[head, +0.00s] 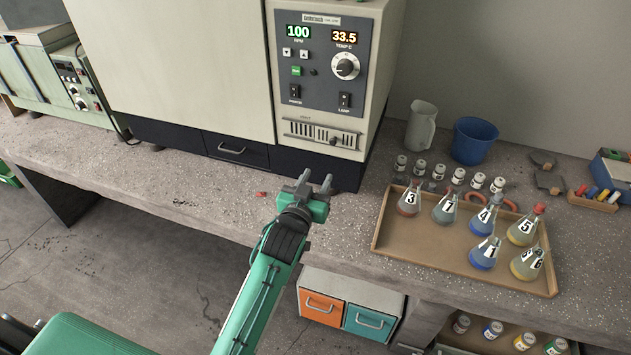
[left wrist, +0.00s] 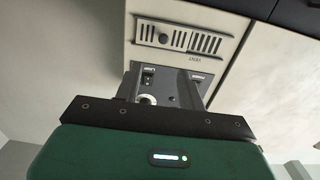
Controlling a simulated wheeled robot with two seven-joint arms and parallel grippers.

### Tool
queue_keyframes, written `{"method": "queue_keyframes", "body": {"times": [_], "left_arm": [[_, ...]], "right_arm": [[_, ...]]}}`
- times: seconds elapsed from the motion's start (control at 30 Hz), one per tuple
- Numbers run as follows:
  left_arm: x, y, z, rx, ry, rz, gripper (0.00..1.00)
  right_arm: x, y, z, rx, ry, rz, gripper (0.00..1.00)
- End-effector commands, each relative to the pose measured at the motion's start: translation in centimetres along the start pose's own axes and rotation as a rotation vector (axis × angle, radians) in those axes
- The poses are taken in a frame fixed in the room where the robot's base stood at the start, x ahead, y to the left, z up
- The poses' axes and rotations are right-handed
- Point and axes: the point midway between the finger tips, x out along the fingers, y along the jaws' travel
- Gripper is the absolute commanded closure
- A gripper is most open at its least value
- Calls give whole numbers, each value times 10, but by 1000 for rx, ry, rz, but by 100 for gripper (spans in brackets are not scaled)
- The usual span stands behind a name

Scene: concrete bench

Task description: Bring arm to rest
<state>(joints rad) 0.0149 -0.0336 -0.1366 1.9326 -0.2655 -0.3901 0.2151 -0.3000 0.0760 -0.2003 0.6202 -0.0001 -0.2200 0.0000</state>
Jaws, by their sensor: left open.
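My left arm is green and reaches up from the bottom of the head view. Its gripper (head: 316,182) is open and empty, above the bench's front part and before the incubator (head: 180,60). In the left wrist view the two fingers of the gripper (left wrist: 165,88) stand apart with nothing between them. The incubator's vent and control panel show beyond them. My right gripper is not in view.
A tray (head: 462,268) with several numbered flasks stands right of my gripper. Behind it are small vials, a jug (head: 421,126) and a blue bucket (head: 474,141). A small red piece (head: 261,194) lies on the bench (head: 130,178). Drawers (head: 345,312) sit below.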

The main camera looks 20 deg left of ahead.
Motion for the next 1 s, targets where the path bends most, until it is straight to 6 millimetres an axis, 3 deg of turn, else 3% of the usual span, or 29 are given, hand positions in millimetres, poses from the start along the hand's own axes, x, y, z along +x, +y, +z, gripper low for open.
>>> {"method": "queue_keyframes", "body": {"times": [0.37, 0.53, 0.67, 0.8, 1.0], "left_arm": [[0, 0, 0, 0, -1, 0, 60], [-18, -6, 20, 4, -86, -12, 60], [-62, -18, 58, 14, -277, -29, 60], [-131, -28, 102, 32, -542, -30, 60], [-225, -33, 136, 61, -858, 1, 60]], "right_arm": [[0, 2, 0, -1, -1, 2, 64], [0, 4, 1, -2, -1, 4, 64], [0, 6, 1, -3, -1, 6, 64], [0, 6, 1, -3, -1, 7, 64], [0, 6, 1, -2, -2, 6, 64]]}}
